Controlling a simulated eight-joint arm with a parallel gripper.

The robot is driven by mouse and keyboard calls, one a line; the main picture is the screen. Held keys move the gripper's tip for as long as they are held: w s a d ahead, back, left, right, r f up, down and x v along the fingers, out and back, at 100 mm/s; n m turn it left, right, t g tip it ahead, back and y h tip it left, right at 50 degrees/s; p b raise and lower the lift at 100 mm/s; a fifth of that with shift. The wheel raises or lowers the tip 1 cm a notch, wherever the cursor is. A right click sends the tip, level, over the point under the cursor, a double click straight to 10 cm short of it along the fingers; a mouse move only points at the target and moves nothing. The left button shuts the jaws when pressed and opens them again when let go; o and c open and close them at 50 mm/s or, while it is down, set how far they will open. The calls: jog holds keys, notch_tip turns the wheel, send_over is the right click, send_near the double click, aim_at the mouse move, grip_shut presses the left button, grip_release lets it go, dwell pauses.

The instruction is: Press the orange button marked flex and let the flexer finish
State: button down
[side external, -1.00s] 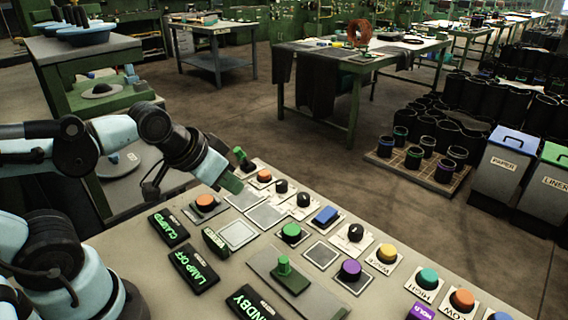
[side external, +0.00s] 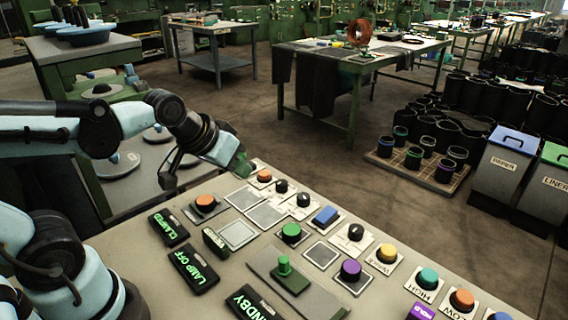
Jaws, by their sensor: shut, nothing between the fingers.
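Three orange buttons show on the sloping control panel (side external: 120,240), and I cannot read the word flex beside any of them. One orange button (side external: 264,176) is at the panel's far edge. Another orange button (side external: 205,202) is at the left, behind the lit CLAMPED sign (side external: 168,228). A third orange button (side external: 462,299) is at the lower right, by a label that seems to read LOW.
Close to the far button are black knobs (side external: 281,186) and flat grey plates (side external: 266,214). A green button (side external: 291,231), a blue switch (side external: 326,215) and a green lever (side external: 284,272) stand up from the panel.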

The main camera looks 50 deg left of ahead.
jog(key=w+a+n+t, duration=0.1)
jog(key=w+a+n, duration=0.45)
jog(key=w, duration=0.35)
jog(key=n+y, duration=0.2)
jog(key=n, duration=0.2)
send_over(262, 174)
notch_tip(262, 174, down, 2)
jog(key=shift+a+f+t, duration=0.1)
jog(key=shift+f+t, duration=0.05)
jog(key=shift+t, duration=0.15)
jog(key=shift+f, duration=4.4)
jog(key=shift+f, duration=0.4)
